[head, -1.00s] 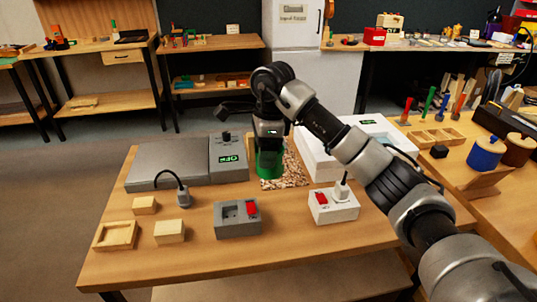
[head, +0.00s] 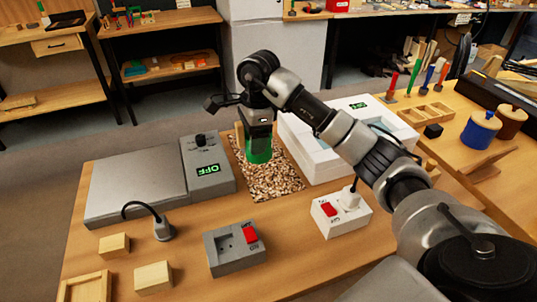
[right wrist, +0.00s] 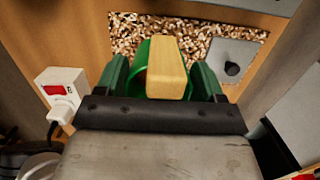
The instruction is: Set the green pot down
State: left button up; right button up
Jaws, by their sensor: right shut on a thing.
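The green pot (head: 258,150) is in my right gripper (head: 258,140), over the back part of the speckled cork mat (head: 270,182). The right wrist view shows the pot's green rim (right wrist: 143,80) between the two fingers of the gripper (right wrist: 165,78), which is shut on it. A pale wooden piece (right wrist: 166,68), perhaps the pot's handle, sticks up there in front of the pot. The gripper hides much of the pot, and I cannot tell whether its base touches the mat. My left gripper is not in view.
A grey hotplate unit (head: 135,190) with an OFF display stands left of the mat. A white box-like unit (head: 318,165) stands close on its right. Grey (head: 228,258) and white (head: 330,222) switch boxes are nearer the front. The front part of the mat is clear.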

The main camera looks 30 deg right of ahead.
aim_at(270, 157)
jog(key=d, duration=0.1)
jog(key=s+d+f, duration=0.2)
jog(key=shift+d+f, duration=0.2)
jog(key=shift+f, duration=0.45)
notch_tip(270, 157, down, 3)
jog(key=shift+f, duration=0.15)
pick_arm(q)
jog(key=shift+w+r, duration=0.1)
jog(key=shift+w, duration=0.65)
pick_arm(e)
jog(key=shift+f, duration=0.15)
jog(key=o, duration=1)
jog(key=shift+c, duration=0.2)
